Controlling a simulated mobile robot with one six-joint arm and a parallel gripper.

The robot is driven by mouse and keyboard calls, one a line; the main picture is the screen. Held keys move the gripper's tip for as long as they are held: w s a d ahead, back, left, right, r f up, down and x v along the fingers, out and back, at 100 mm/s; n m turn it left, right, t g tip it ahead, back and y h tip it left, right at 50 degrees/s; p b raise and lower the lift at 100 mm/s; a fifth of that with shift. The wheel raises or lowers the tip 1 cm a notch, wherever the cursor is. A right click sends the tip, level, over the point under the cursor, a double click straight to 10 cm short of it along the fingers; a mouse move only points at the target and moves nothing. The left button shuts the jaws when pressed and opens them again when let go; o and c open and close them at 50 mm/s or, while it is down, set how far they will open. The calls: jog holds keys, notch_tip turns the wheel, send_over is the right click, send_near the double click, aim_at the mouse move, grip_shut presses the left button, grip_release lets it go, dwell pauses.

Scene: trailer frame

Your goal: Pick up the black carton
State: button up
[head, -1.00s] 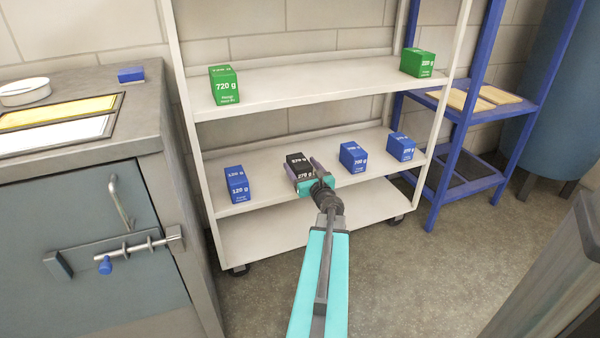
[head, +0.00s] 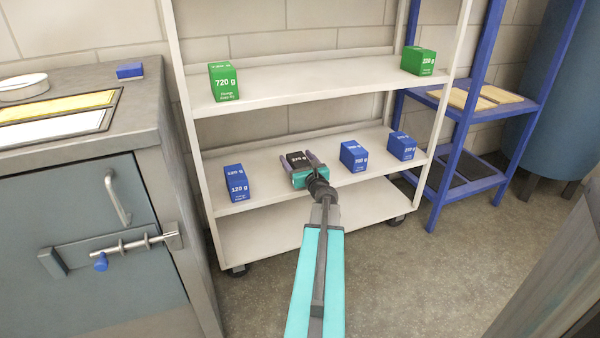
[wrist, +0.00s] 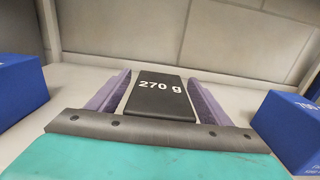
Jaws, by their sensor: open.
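The black carton (head: 298,160) stands on the middle shelf of the white rack, between blue cartons. In the wrist view the black carton (wrist: 160,94) shows its top, marked 270 g. My gripper (head: 300,158) is open, with one finger on each side of the carton. In the wrist view the purple fingers of my gripper (wrist: 158,95) flank it, with a narrow gap visible on each side. The carton's lower part is hidden behind my gripper's palm.
Blue cartons stand to the left (head: 236,183) and right (head: 353,157) on the same shelf, with another blue carton (head: 401,146) farther right. Green cartons (head: 223,82) (head: 418,61) stand on the shelf above. The bottom shelf (head: 300,222) is empty.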

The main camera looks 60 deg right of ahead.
jog(key=shift+x, duration=0.8)
jog(key=c, duration=1.3)
jog(key=shift+r, duration=0.2)
jog(key=shift+r+p, duration=1.15)
jog(key=shift+r, duration=0.5)
jog(key=s+a+p, duration=0.3)
jog(key=a+p, duration=0.1)
jog(key=p, duration=0.1)
jog(key=s+a+r+p, duration=0.1)
jog(key=s+a+p, duration=0.3)
jog(key=p, duration=0.1)
jog(key=s+a+p, duration=0.3)
jog(key=a+p, duration=0.1)
jog(key=p, duration=0.1)
jog(key=shift+s+r, duration=0.15)
jog(key=shift+r, duration=0.05)
jog(key=shift+a, duration=0.1)
